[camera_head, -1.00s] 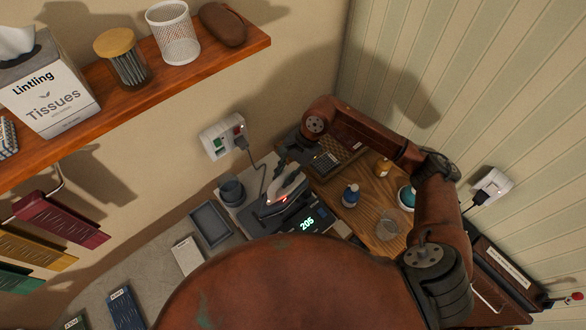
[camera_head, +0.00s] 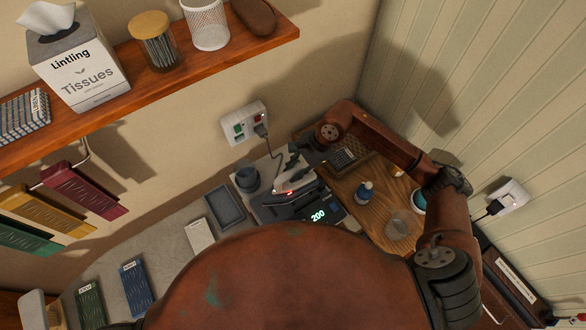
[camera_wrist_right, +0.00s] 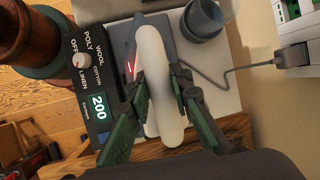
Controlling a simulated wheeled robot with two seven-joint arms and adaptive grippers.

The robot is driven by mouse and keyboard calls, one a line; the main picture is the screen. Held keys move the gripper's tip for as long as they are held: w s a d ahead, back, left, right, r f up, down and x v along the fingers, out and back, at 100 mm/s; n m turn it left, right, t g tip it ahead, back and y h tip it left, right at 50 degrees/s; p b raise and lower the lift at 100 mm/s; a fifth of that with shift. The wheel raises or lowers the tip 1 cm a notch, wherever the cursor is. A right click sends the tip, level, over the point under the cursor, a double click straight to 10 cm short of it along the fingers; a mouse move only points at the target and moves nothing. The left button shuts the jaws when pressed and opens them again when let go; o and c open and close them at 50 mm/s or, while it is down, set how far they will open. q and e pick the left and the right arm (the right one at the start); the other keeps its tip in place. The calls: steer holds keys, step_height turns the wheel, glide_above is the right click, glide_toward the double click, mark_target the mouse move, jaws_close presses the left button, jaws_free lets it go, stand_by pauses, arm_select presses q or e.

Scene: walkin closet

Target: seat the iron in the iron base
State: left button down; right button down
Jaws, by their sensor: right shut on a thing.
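The iron (camera_head: 297,182), with a pale handle, is at the iron base (camera_head: 322,213), a dark unit with a lit display reading 200. My right gripper (camera_head: 295,160) reaches it from above. In the right wrist view, the green fingers of my right gripper (camera_wrist_right: 160,118) are shut on the iron's white handle (camera_wrist_right: 152,70), one on each side. The base's dial and display panel (camera_wrist_right: 92,85) lie left of the handle, and a red light glows beside it. The handle and fingers hide the contact between iron and base, so I cannot tell whether it is fully seated. My left gripper is not in view.
A dark cup (camera_head: 247,178), a grey tray (camera_head: 225,206) and a white card (camera_head: 200,236) stand left of the base. A blue bottle (camera_head: 365,192) and a glass dish (camera_head: 398,226) stand right. A cable runs to the wall socket (camera_head: 245,122). A wooden shelf (camera_head: 200,75) overhangs the left.

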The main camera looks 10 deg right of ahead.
steer(key=shift+f, duration=0.8)
steer(key=shift+f+b, duration=2.25)
steer(key=shift+b, duration=0.4)
steer(key=shift+f, duration=0.1)
steer(key=c, duration=1.7)
jaws_free()
steer(key=shift+o, duration=0.2)
steer(key=shift+f, duration=0.15)
steer(key=v, duration=1.2)
